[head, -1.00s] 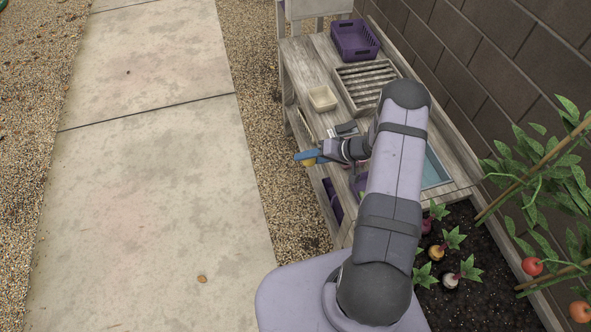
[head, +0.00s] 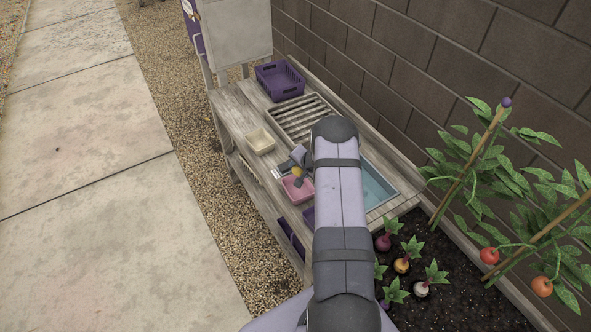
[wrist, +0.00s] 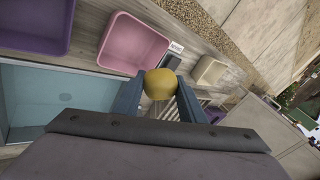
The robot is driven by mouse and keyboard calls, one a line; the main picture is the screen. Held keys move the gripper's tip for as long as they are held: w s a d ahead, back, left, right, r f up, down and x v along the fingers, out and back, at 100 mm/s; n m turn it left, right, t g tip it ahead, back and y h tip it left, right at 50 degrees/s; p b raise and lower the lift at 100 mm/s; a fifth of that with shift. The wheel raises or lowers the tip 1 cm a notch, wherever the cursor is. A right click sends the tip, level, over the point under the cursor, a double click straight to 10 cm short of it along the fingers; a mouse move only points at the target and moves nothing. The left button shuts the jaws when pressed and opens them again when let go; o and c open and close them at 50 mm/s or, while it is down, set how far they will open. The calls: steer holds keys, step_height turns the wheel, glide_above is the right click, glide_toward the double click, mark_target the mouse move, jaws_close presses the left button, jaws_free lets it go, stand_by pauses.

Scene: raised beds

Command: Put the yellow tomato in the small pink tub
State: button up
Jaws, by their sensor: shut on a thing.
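The yellow tomato (wrist: 160,84) is held between the two blue-grey fingers of my gripper (wrist: 160,95) in the wrist view. In the head view, the tomato (head: 296,171) shows as a small yellow spot at my gripper (head: 299,176), near the pink tub's far edge. The small pink tub (head: 298,194) sits on the wooden bench, partly behind my arm. In the wrist view the pink tub (wrist: 135,42) looks empty and lies up and left of the tomato. The tomato appears above the bench, but its exact height over the tub is unclear.
A cream tub (head: 260,141) stands beyond the pink one, with a slatted rack (head: 302,117) and purple basket (head: 279,80) farther back. A blue basin (head: 376,184) is to the right. A purple tub (wrist: 35,20) is beside the pink tub. Plants grow at the right.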

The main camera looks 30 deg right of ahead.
mark_target(299, 192)
steer(key=shift+f, duration=0.1)
step_height(299, 192, down, 3)
steer(key=b, duration=0.3)
step_height(299, 192, down, 4)
steer(key=b, duration=0.6)
steer(key=o, duration=1.3)
step_height(299, 192, up, 7)
steer(key=p, duration=0.9)
steer(key=shift+r, duration=1.3)
